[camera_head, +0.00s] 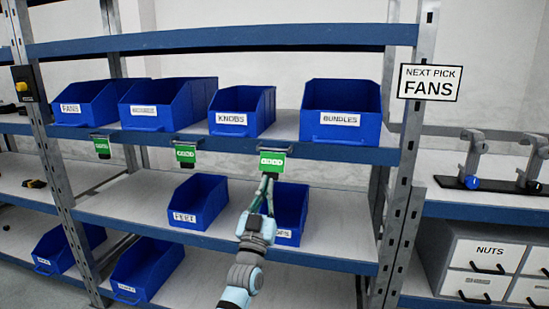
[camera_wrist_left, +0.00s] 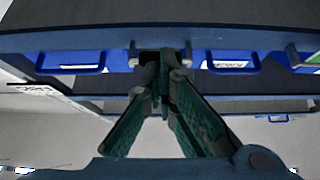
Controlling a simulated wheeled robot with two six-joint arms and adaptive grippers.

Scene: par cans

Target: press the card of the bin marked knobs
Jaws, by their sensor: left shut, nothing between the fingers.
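The blue bin marked KNOBS (camera_head: 241,112) stands on the upper shelf in the head view, left of the BUNDLES bin (camera_head: 341,110). A green card (camera_head: 271,163) hangs from the shelf edge just right of below the KNOBS bin; its small print is hard to read. My left gripper (camera_head: 267,183) is shut and empty, its fingertips at the lower edge of this card; whether they touch cannot be told. In the wrist view the shut fingertips (camera_wrist_left: 160,75) sit between two grey bracket ends at the shelf edge and hide what is behind them. My right gripper is out of view.
Two other green cards (camera_head: 185,153) (camera_head: 102,147) hang farther left. A FANS bin (camera_head: 85,103) and another bin share the upper shelf. More blue bins (camera_head: 198,203) stand below. A sign (camera_head: 430,82) reads NEXT PICK FANS. Metal posts (camera_head: 407,180) flank the shelves.

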